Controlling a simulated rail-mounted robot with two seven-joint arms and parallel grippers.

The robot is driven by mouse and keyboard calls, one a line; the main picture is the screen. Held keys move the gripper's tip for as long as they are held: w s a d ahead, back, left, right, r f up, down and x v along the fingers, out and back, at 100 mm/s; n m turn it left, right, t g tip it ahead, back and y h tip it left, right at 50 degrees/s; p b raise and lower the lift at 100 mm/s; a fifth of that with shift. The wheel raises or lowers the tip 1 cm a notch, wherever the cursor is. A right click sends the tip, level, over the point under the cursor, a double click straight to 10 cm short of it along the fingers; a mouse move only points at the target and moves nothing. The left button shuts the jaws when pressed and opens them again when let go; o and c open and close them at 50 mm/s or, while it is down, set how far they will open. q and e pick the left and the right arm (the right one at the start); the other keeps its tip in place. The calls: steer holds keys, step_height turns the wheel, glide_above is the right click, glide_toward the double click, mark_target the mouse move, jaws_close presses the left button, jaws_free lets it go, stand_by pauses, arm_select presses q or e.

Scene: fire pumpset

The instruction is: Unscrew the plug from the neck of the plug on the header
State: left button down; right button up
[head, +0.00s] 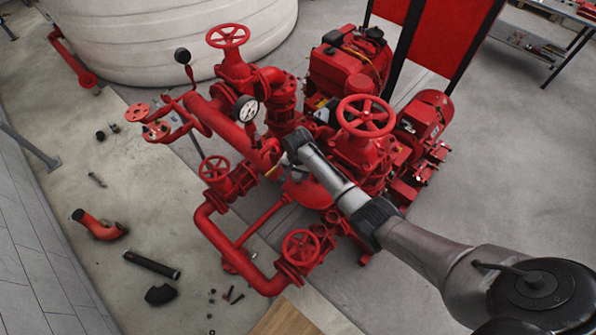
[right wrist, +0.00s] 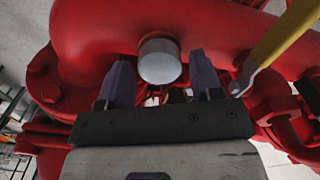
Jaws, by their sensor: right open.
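The plug (right wrist: 158,60) is a round, pale metal cap on the red header pipe (right wrist: 110,35) in the right wrist view. My right gripper (head: 277,168) is at the header in the head view. Its two purple-grey fingers are open and empty in the right wrist view, one on each side of the plug in the picture. I cannot tell whether the fingertips reach around it or stay short of it. The neck below the plug is hardly visible. In the head view the plug is not distinguishable near my gripper. My left gripper is not in view.
A yellow lever (right wrist: 280,45) stands close to the right finger. Red handwheels (head: 366,115), a pressure gauge (head: 246,109) and pipes crowd the header. A loose red elbow (head: 100,226) and a dark pipe (head: 152,264) lie on the floor at left.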

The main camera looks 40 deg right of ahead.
steer(key=shift+s+a, duration=0.15)
steer(key=shift+a, duration=0.15)
stand_by(0.4)
steer(key=c, duration=0.9)
steer(key=n, duration=0.4)
steer(key=shift+n, duration=0.3)
steer(key=shift+n, duration=2.3)
